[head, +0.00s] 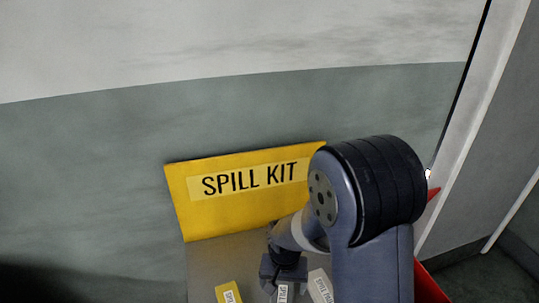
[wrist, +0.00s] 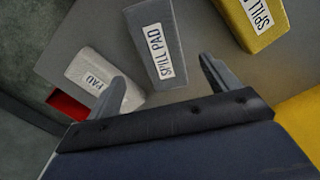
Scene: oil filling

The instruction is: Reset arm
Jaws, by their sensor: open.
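My gripper (wrist: 160,90) is open in the wrist view, with its two fingers spread apart. A dark grey spill pad (wrist: 157,40) lies ahead of the gap between the fingers. A light grey pad (wrist: 92,72) lies by the left finger, which covers part of it. A yellow pad (wrist: 245,18) lies up and to the right of the right finger. In the head view my arm bends down over the pads, and the gripper's fingers are hidden there.
A yellow spill kit sign (head: 240,190) stands behind the grey surface (head: 215,262) that bears the pads. A red edge (head: 428,285) shows to the right of my arm. A wall (head: 90,190) is behind, and a pale post (head: 480,110) stands at right.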

